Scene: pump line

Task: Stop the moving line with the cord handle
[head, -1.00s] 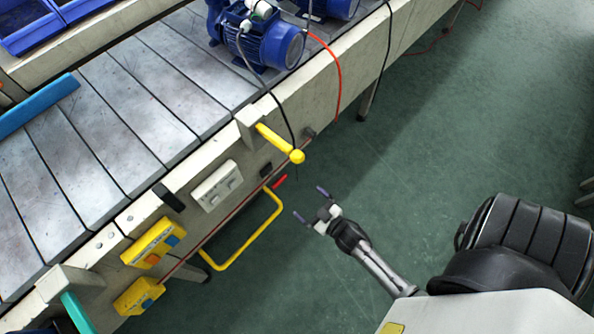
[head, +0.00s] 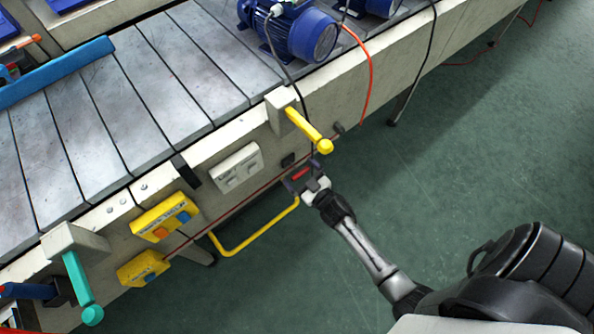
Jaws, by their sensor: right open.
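A thin reddish cord (head: 236,205) runs along the front side of the line, above a yellow loop (head: 252,233) hanging at the side. A small red handle (head: 301,174) shows near the loop's upper right end. My right gripper (head: 302,176) is open, its two dark fingertips on either side of the red handle as seen from above. I cannot tell whether it touches the handle or how far apart they are in depth. My left gripper is not in view.
A yellow lever (head: 308,130) juts out just above my right gripper. A teal lever (head: 78,280), yellow switch boxes (head: 165,216) and a white switch plate (head: 238,168) line the side. A blue pump (head: 300,35) stands on the slatted line. The green floor (head: 400,190) is clear.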

